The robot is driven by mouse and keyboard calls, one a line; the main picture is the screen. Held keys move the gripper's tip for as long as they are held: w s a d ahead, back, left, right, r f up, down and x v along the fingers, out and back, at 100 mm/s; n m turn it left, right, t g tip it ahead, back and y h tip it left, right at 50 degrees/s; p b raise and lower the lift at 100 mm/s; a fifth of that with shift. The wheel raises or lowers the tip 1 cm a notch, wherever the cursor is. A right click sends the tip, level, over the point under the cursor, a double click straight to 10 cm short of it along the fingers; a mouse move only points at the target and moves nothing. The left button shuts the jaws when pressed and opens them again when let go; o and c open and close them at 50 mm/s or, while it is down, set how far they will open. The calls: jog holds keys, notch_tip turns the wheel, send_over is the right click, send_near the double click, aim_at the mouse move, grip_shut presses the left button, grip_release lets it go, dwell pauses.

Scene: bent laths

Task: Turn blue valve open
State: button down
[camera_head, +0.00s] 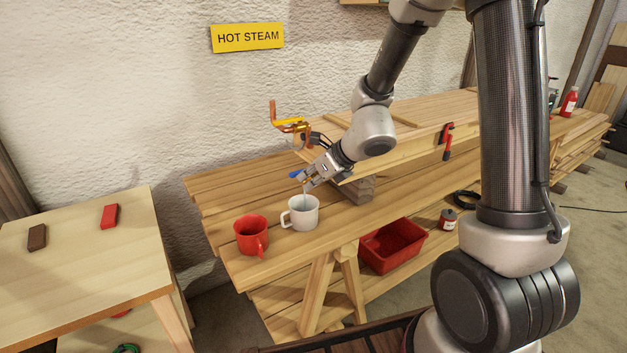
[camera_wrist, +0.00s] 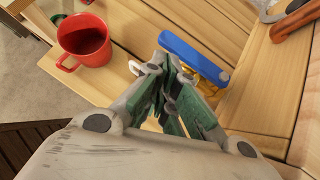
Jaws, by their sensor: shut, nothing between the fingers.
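The blue valve handle (camera_head: 296,174) is a flat lever on a brass-coloured body, above the white mug near the wall end of the bench. In the wrist view the blue handle (camera_wrist: 194,57) slants just beyond and right of my fingertips. My gripper (camera_head: 305,184) is shut and empty, right beside the handle; whether it touches is unclear. My fingers also show in the wrist view (camera_wrist: 165,66) and hide part of the valve body. A thin pale blue streak (camera_head: 305,202) runs from below the fingers into the white mug (camera_head: 302,216).
A red mug (camera_head: 251,235) stands left of the white mug. Stacked boards (camera_head: 400,135) lie to the right. A yellow HOT STEAM sign (camera_head: 247,38) hangs on the wall. A red bin (camera_head: 392,247) sits below.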

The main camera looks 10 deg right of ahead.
jog(key=shift+w+a, duration=0.1)
jog(key=shift+a, duration=0.1)
jog(key=shift+d, duration=0.1)
dwell(0.5)
jog(key=shift+w+d, duration=0.15)
jog(key=shift+d, duration=0.6)
